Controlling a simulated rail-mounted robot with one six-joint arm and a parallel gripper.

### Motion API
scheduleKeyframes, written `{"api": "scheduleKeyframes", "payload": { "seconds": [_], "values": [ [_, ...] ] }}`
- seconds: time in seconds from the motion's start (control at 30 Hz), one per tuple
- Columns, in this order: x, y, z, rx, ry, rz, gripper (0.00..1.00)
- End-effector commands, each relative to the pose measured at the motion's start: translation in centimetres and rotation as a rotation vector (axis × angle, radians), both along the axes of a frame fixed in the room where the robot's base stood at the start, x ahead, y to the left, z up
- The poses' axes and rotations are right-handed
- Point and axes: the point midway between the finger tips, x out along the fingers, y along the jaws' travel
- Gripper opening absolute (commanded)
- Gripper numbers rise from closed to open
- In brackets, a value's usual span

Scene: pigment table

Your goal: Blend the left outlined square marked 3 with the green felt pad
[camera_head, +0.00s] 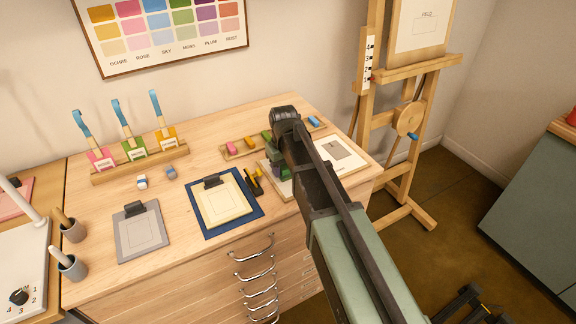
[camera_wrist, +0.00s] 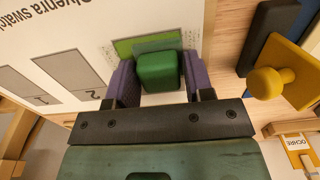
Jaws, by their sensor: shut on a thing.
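My gripper (camera_wrist: 152,84) is shut on the green felt pad (camera_wrist: 160,72), a green block between two purple fingers in the wrist view. The pad is over the white swatch sheet (camera_wrist: 75,30), at a light green patch (camera_wrist: 128,46). A darker green band shows beside the pad; I cannot tell whether it is pad or colour. Grey squares marked 2 (camera_wrist: 72,70) and 1 (camera_wrist: 30,84) lie to the left. No 3 is readable; the gripper covers that area. In the head view my gripper (camera_head: 279,166) hides the sheet's left part. Contact with the sheet is unclear.
A wooden tray (camera_head: 232,152) with coloured blocks lies behind.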

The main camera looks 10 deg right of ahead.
Motion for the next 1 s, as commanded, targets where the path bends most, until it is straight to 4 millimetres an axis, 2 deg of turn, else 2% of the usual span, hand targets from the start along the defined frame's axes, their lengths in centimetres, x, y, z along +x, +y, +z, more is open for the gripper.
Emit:
{"api": "scheduleKeyframes", "payload": {
  "seconds": [0.2, 0.47, 0.63, 0.87, 1.0],
  "values": [
    [-0.6, 1.7, 0.1, 0.000, 0.000, 0.001, 0.29],
    [-0.6, 1.9, -0.1, 0.000, 0.000, 0.000, 0.29],
    [-0.4, 1.3, 0.0, 0.000, 0.000, -0.001, 0.29],
    [0.2, -0.6, 0.2, 0.000, 0.000, -0.001, 0.29],
    [0.2, -0.8, 0.2, 0.000, 0.000, 0.000, 0.29]
  ]
}}
